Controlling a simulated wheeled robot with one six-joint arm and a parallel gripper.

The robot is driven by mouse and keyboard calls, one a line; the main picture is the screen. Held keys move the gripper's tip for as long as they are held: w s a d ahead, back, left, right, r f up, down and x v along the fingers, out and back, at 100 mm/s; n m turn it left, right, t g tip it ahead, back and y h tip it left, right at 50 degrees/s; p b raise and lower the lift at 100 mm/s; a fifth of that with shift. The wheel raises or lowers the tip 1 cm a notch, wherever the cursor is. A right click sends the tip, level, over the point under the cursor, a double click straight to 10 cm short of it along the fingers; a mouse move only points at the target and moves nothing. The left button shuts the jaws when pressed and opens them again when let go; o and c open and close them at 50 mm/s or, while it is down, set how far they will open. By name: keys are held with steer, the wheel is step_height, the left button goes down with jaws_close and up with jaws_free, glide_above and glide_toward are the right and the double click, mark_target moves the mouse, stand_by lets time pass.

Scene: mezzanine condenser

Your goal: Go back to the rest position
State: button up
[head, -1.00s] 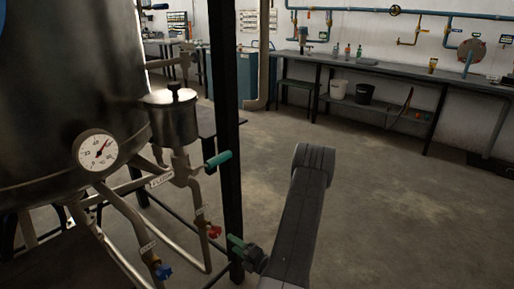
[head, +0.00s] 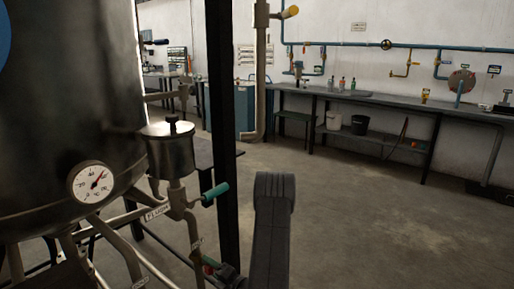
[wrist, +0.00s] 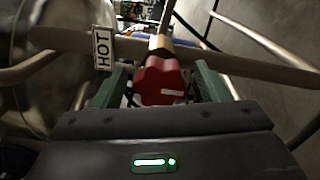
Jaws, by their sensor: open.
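My gripper (wrist: 161,76) is open in the wrist view, its green fingers on either side of a red valve handle (wrist: 160,86) with a white mark. I cannot tell whether the fingers touch the handle. A white label reading HOT (wrist: 103,48) is on the pipe just left of it. In the head view my gripper (head: 212,265) is low in the picture, beside the pipes under the tank, mostly hidden by its own body and the frame edge. Only a trace of the red handle shows there.
A dark metal tank (head: 65,100) with a round gauge (head: 91,184) fills the left. A black post (head: 222,130) stands close to my arm. A green-handled valve (head: 216,192) is on a nearby pipe. A workbench (head: 390,108) lines the back wall; open floor lies at right.

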steer(key=p+v, duration=0.1)
steer(key=v, duration=1.3)
steer(key=b+x, duration=0.1)
steer(key=x, duration=1.3)
steer(key=shift+a+f+n, duration=0.1)
steer(key=shift+f+n, duration=0.05)
steer(key=shift+n, duration=0.15)
steer(key=n+b, duration=0.3)
steer(key=n, duration=0.3)
steer(key=n+b, duration=0.2)
steer(key=n, duration=0.1)
steer(key=n+b, duration=0.2)
steer(key=n, duration=0.2)
steer(key=shift+s, duration=0.1)
steer(key=shift+v, duration=0.9)
